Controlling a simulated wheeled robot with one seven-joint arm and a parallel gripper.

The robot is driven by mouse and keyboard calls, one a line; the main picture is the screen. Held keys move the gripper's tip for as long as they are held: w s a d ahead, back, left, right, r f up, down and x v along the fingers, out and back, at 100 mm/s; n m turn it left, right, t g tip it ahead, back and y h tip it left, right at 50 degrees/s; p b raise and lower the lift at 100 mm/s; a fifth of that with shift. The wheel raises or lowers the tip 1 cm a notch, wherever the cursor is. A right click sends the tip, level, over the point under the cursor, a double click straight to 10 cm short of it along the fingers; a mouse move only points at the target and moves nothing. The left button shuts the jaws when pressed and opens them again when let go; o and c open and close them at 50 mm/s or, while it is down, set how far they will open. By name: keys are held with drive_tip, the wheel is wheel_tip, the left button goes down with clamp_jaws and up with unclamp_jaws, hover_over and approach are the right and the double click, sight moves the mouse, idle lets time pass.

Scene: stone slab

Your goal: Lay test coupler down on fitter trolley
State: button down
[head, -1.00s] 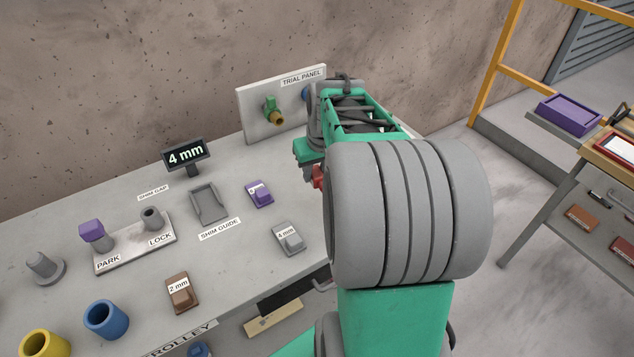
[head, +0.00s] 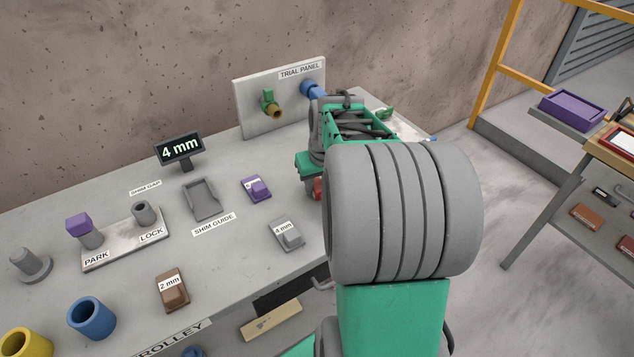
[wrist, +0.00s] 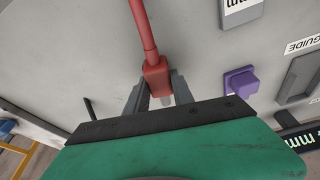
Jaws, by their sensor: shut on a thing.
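The test coupler appears to be the red piece (wrist: 157,72), a block with a long thin rod, in the wrist view. My gripper (wrist: 160,88) is shut on its block, with a grey finger on each side. In the head view only a small red part (head: 318,188) shows beside my arm, which hides most of my gripper. The fitter trolley (head: 225,265) is the grey top below, with part of a TROLLEY label on its front edge. Whether the coupler touches the top cannot be told.
A purple shim (head: 256,188), a 4 mm shim (head: 287,234) and a 2 mm shim (head: 172,290) lie on the top. The shim guide (head: 203,199), display (head: 180,149) and trial panel (head: 270,106) stand behind. Yellow railing (head: 490,90) is at right.

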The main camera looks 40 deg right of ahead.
drive_tip(key=shift+f+b, duration=0.45)
drive_tip(key=shift+f, duration=0.2)
drive_tip(key=c, duration=1)
unclamp_jaws()
drive_tip(key=shift+r, duration=0.15)
